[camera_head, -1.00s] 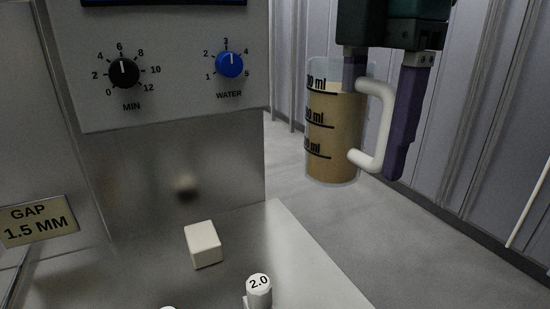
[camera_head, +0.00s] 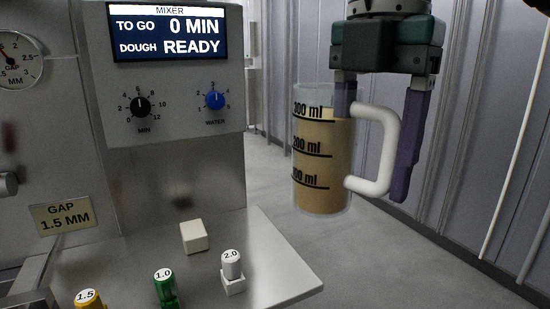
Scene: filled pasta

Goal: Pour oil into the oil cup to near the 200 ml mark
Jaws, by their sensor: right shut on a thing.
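A clear measuring cup (camera_head: 322,165) with a white handle (camera_head: 388,150) hangs upright in my right gripper (camera_head: 378,130), above the floor and right of the metal counter. Its black marks read 100, 200 and 300 ml. Tan-brown contents fill it to about the 300 ml mark. My right gripper points down and is shut on the cup, with one finger at the cup's wall and the other just outside the handle. My left gripper is not in view. No separate oil bottle shows.
A mixer panel (camera_head: 185,75) at left reads "0 MIN" and "DOUGH READY". On the metal counter (camera_head: 275,265) stand a white block (camera_head: 194,237), a white 2.0 piece (camera_head: 232,272), a green 1.0 piece (camera_head: 165,289) and a yellow 1.5 piece (camera_head: 90,299). Floor right of the counter is clear.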

